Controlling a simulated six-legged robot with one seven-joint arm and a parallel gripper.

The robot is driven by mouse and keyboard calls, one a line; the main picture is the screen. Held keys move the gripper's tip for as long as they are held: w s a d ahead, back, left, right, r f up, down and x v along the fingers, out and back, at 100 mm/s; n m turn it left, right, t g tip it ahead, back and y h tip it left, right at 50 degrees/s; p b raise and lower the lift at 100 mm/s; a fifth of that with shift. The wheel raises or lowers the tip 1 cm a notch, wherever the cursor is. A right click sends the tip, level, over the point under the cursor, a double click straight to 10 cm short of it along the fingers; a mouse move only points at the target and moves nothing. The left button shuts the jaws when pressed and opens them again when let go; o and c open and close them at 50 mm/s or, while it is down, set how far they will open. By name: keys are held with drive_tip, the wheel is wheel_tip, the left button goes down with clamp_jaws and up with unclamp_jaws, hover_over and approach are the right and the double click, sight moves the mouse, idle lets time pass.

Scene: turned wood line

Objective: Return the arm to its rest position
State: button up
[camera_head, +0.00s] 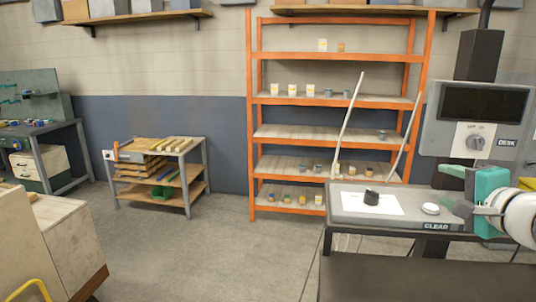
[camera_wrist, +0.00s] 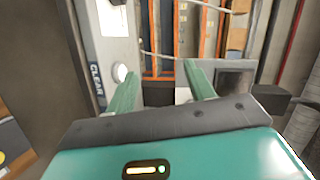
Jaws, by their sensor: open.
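My gripper (camera_head: 452,189) is teal and shows at the right of the head view, beside the right end of the grey bench unit marked CLEAR (camera_head: 380,205). In the wrist view its two green fingers (camera_wrist: 164,78) stand well apart with nothing between them. The white jointed part of my arm reaches in from the right edge of the head view. A small dark cylinder (camera_head: 371,197) stands on a white sheet on the unit, left of my gripper. A round white button (camera_head: 430,208) is close to the left of my gripper, apart from it.
A grey DESK panel with a knob (camera_head: 474,142) stands behind my gripper. An orange shelf rack (camera_head: 249,120) holds several small pots and boxes. A low bench with wood strips (camera_head: 160,150) is farther left. A wooden cabinet (camera_head: 75,240) is at front left. Open floor lies between.

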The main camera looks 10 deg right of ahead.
drive_tip(key=s+a+f+n+g+y, duration=0.1)
drive_tip(key=a+f+n+g+y, duration=0.15)
drive_tip(key=a+f+n, duration=0.55)
drive_tip(key=s+a+f+n+g+y, duration=0.15)
drive_tip(key=a+f+g, duration=0.25)
drive_tip(key=a, duration=0.8)
drive_tip(key=s+a+f+n+g+h, duration=0.3)
drive_tip(key=s+a+f+n, duration=0.3)
drive_tip(key=s+f+n, duration=0.1)
drive_tip(key=shift+s+f+g, duration=0.35)
drive_tip(key=shift+s+f, duration=0.45)
drive_tip(key=shift+s, duration=0.25)
